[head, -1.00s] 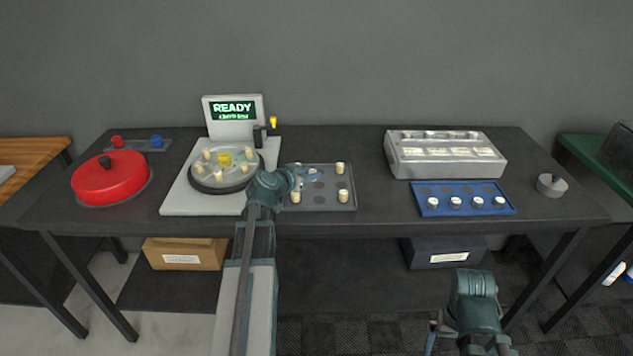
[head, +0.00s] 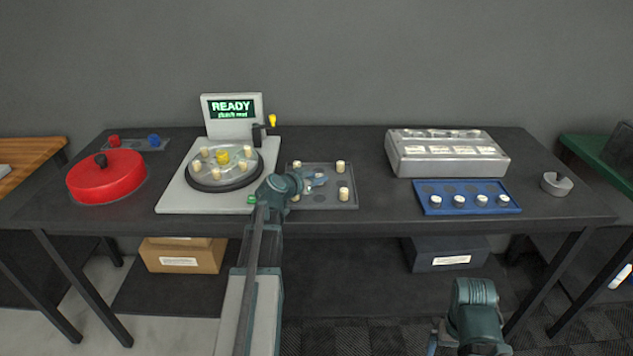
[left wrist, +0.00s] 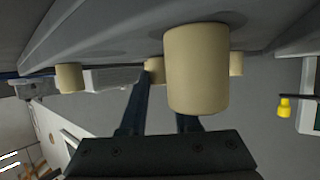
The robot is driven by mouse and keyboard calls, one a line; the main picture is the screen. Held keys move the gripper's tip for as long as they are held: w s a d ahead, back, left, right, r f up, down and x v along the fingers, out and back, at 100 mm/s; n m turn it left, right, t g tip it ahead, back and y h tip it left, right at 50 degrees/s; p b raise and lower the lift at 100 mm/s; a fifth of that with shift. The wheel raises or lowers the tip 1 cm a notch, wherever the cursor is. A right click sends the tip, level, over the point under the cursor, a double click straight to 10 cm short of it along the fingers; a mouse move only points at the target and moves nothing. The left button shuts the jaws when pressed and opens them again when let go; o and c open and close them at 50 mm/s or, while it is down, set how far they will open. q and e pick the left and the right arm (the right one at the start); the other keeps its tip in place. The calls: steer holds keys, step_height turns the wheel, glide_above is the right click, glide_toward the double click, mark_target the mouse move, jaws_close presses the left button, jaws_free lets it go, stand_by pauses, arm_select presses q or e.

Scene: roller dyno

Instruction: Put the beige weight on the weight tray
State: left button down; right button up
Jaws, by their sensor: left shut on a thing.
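The grey weight tray (head: 322,203) lies right of the round dyno and has dark round spots. Several beige weights stand on it, including one at its back right (head: 340,166) and one at its front right (head: 343,193). My left gripper (head: 318,181) reaches over the tray's middle and is shut. In the left wrist view, a beige weight (left wrist: 153,70) shows between the fingertips, partly hidden by a nearer beige weight (left wrist: 197,72). I cannot tell whether the held weight touches the tray. My right gripper (head: 435,343) is low at the bottom right, mostly cut off.
The dyno plate (head: 222,171) with several beige pegs and a yellow hub stands left of the tray, its screen (head: 231,107) reading READY. A red lid (head: 106,177) is at far left. A blue tray (head: 467,197) with white pieces lies right. Bare table separates the trays.

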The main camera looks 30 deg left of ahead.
arm_select(q)
steer(key=shift+f, duration=0.1)
steer(key=c, duration=0.6)
jaws_free()
steer(key=shift+c, duration=0.2)
steer(key=shift+r, duration=0.3)
steer(key=p+v, duration=0.4)
steer(key=v, duration=0.6)
steer(key=shift+s+r, duration=0.1)
steer(key=shift+s, duration=0.15)
steer(key=shift+s+r+p, duration=0.2)
steer(key=shift+s+p, duration=0.15)
steer(key=shift+s, duration=0.3)
